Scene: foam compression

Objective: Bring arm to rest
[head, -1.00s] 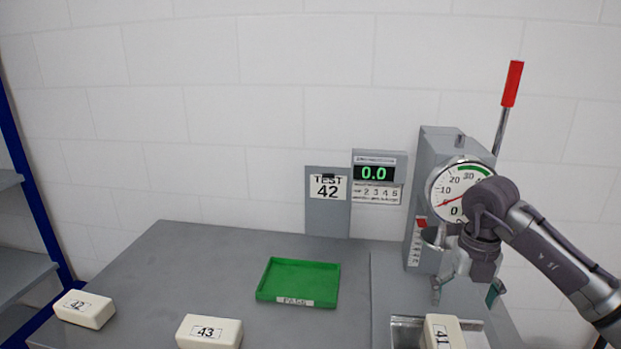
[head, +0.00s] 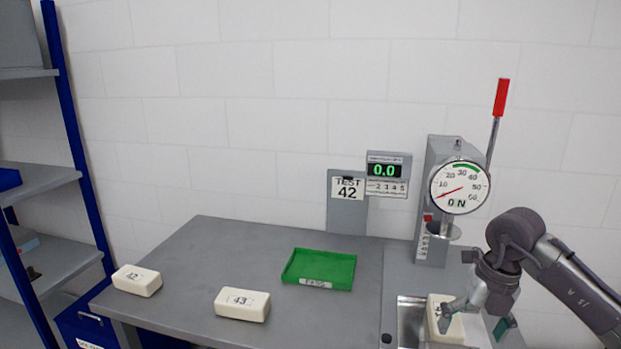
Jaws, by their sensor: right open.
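My right gripper (head: 472,312) is open at the right side of the table, low over the metal tray. Its finger overlaps a white foam block (head: 437,327) whose number is partly covered. I cannot tell whether they touch. My left gripper is out of view. The press (head: 433,160) with its red-tipped lever (head: 501,98) stands behind, and its round dial (head: 459,187) has the needle near the low end. The display (head: 384,171) reads 0.0, and the sign (head: 347,188) reads TEST 42. Foam block 42 (head: 137,280) and foam block 43 (head: 242,304) lie on the table.
The green PASS tray (head: 319,269) is empty at mid-table. The metal tray (head: 411,312) is at the front right. A blue-framed shelf (head: 66,130) and a blue bin (head: 85,325) stand left of the table (head: 222,250). The table's back left is clear.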

